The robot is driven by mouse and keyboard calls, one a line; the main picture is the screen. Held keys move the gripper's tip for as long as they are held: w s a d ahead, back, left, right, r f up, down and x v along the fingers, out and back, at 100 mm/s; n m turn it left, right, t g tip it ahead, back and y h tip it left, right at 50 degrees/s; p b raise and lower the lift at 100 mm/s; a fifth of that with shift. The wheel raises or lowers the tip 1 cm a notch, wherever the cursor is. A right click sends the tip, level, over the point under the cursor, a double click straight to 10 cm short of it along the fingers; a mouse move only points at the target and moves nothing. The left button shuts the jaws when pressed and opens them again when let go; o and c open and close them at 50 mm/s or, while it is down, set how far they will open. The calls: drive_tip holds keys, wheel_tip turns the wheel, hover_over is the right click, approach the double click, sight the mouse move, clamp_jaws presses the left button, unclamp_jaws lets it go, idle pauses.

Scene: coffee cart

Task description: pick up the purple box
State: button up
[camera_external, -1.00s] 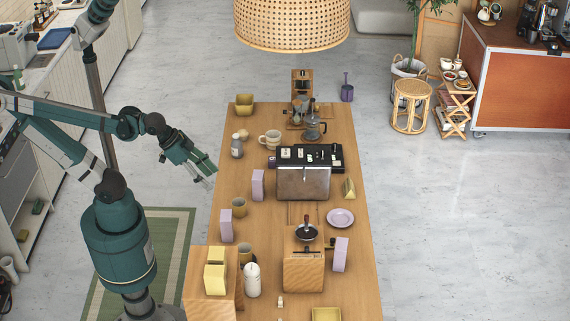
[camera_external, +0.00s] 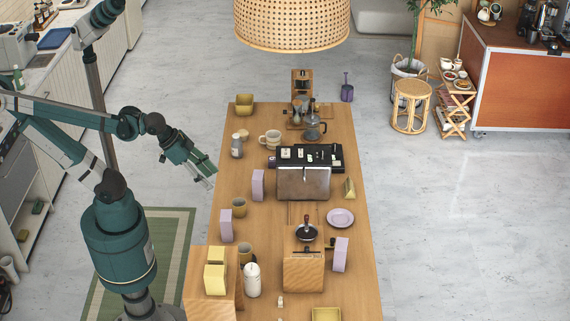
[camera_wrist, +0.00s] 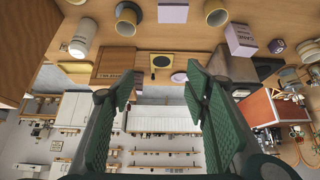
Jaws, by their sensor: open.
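Three pale purple boxes stand upright on the wooden table: one left of the middle (camera_external: 258,185), one nearer the left edge (camera_external: 226,225), and one at the right (camera_external: 340,255). My gripper (camera_external: 211,179) is open and empty, beside the table's left edge, apart from every box. Its green fingers stand wide apart in the wrist view (camera_wrist: 162,95).
A woven lampshade (camera_external: 293,25) hangs above the far end. A glass coffee maker stands at the back.

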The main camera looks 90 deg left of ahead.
drive_tip(key=shift+r, duration=0.15)
wheel_tip(320, 180, up, 5)
drive_tip(key=n+g+h+b, duration=0.4)
drive_tip(key=n+g+b, duration=0.25)
drive_tip(key=n, duration=1.15)
hover_over(226, 213)
drive_tip(key=shift+g, duration=0.25)
wheel_tip(226, 213, down, 29)
drive_tip(key=shift+d+r+p, duration=0.1)
drive_tip(key=shift+p, duration=0.4)
drive_tip(key=shift+x, duration=1.35)
